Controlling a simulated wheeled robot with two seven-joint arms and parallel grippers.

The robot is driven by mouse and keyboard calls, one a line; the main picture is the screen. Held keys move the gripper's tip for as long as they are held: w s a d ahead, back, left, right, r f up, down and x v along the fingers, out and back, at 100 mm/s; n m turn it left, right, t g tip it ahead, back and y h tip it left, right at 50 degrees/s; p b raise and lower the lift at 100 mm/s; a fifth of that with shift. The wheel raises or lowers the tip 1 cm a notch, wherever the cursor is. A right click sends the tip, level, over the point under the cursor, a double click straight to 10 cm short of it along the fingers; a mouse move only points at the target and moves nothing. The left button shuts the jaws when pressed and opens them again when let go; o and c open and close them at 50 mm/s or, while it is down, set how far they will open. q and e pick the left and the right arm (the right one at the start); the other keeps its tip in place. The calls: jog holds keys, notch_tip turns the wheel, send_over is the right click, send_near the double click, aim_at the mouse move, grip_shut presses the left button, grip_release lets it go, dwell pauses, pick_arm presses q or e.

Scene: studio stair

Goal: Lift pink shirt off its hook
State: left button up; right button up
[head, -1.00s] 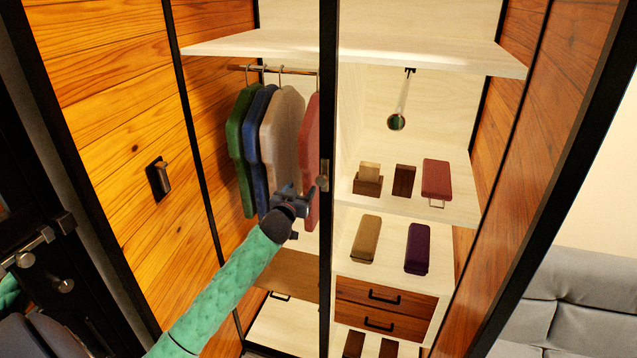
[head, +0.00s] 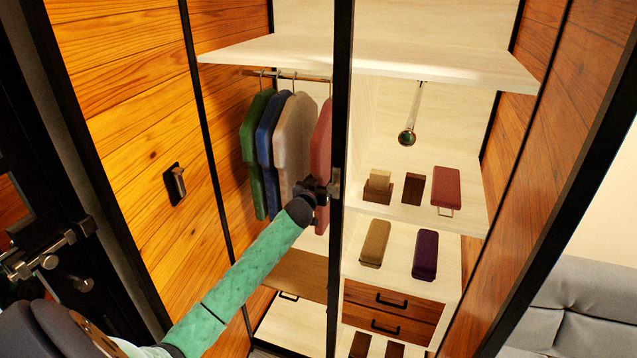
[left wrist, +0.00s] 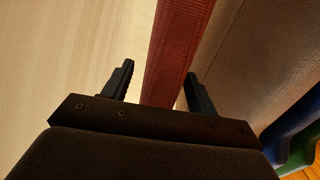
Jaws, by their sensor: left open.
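The pink shirt (head: 320,142) hangs from the rail at the right end of a row of shirts, close to the black door post. In the left wrist view the pink shirt (left wrist: 178,50) runs as a red, ribbed strip between the two fingers. My left gripper (head: 318,188) is at the shirt's lower part in the head view. Its fingers (left wrist: 160,88) stand apart on either side of the strip, with a gap at the left finger; I cannot tell whether the right one touches. The post hides part of the shirt and its hook. My right gripper is not in view.
A beige shirt (head: 293,140) hangs just left of the pink one, then a blue shirt (head: 267,140) and a green shirt (head: 255,150). The black post (head: 341,240) stands close to the gripper's right. A white shelf (head: 370,62) lies above the rail.

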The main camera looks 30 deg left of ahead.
aim_at(316, 178)
pick_arm(q)
grip_shut()
notch_tip(316, 178, up, 4)
jog(key=shift+f+p, duration=0.25)
jog(key=shift+p, duration=1)
jog(key=shift+p+v, duration=0.45)
jog(key=shift+v, duration=1.55)
jog(key=shift+s, duration=0.1)
jog(key=p+v, duration=0.2)
jog(key=v, duration=0.7)
jog(key=shift+s, duration=0.4)
dwell(0.7)
dwell(0.5)
